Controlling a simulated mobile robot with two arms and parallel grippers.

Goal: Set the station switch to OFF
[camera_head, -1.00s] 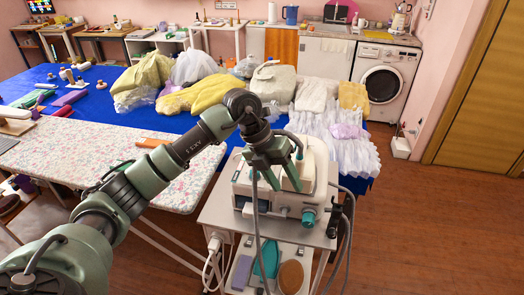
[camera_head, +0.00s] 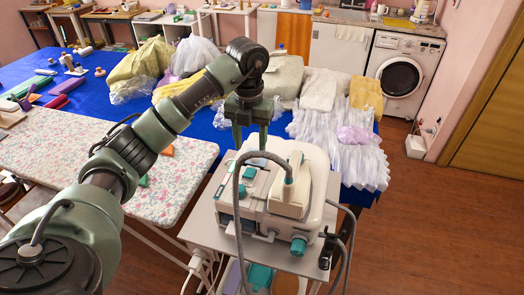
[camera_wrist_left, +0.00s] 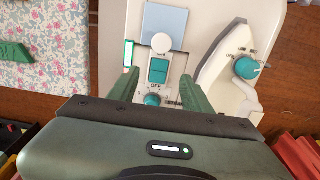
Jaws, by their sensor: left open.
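The pressing station (camera_head: 313,215), a white box with teal parts, stands on a small cart. In the left wrist view, the station (camera_wrist_left: 225,12) has a teal rocker switch (camera_wrist_left: 158,70) with an "OFF" label just below it. Which side of the rocker is pressed is too small to tell. My left gripper (camera_head: 250,138) points down above the far left part of the station, open and empty. In the left wrist view, the fingers of my left gripper (camera_wrist_left: 158,88) show on either side of the switch, apart from each other. My right gripper is not in view.
A cream iron (camera_head: 291,190) rests on the station, with a grey hose arching in front. In the left wrist view, a teal knob (camera_wrist_left: 152,99) sits below the switch. A floral ironing board (camera_head: 180,180) is at the left; garments lie on the blue table (camera_head: 205,125) behind.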

